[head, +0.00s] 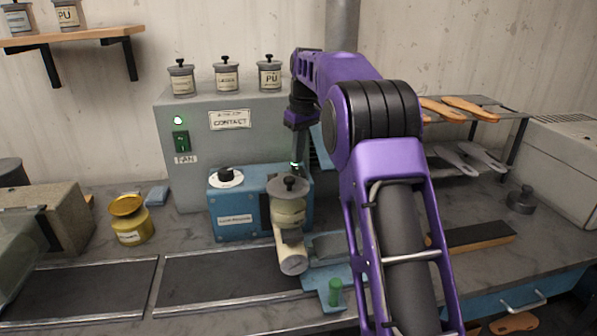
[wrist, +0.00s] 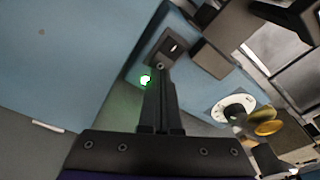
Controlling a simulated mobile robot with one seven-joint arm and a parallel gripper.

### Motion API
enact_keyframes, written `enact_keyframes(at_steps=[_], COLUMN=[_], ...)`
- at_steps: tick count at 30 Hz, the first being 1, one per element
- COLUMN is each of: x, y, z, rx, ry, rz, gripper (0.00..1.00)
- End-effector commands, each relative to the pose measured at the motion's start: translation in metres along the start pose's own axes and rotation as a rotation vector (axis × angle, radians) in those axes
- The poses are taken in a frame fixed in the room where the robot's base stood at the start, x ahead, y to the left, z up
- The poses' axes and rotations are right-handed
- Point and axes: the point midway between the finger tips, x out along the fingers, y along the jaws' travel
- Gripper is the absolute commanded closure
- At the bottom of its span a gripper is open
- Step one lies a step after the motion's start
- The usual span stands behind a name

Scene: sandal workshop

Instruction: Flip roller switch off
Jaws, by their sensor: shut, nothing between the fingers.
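The blue roller machine (head: 230,217) stands on the bench in front of the grey fan cabinet. In the wrist view, a dark switch (wrist: 172,46) with a small white mark sits on its blue surface (wrist: 205,25). A green lamp (wrist: 145,80) glows beside the switch. My gripper (wrist: 160,68) is shut and empty, and its fingertips are at the near edge of the switch. I cannot tell whether they touch it. In the head view my gripper points down behind the lidded pot (head: 288,205), and its fingertips are hard to make out.
A white dial (head: 226,177) sits on the machine's left top. The grey cabinet (head: 190,140) behind carries a lit FAN switch (head: 180,141) and several jars. A yellow pot (head: 131,222) stands to the left. Shoe soles lie on a rack (head: 510,110) at right.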

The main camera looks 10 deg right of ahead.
Motion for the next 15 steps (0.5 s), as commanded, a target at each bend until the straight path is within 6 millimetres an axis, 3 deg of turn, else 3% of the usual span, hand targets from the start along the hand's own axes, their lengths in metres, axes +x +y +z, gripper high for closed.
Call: enact_keyframes(at_steps=[15], x=[0.0081], y=[0.0001], z=[0.0013], rx=[0.0], ry=[0.0], rz=[0.0], gripper=[1.0])
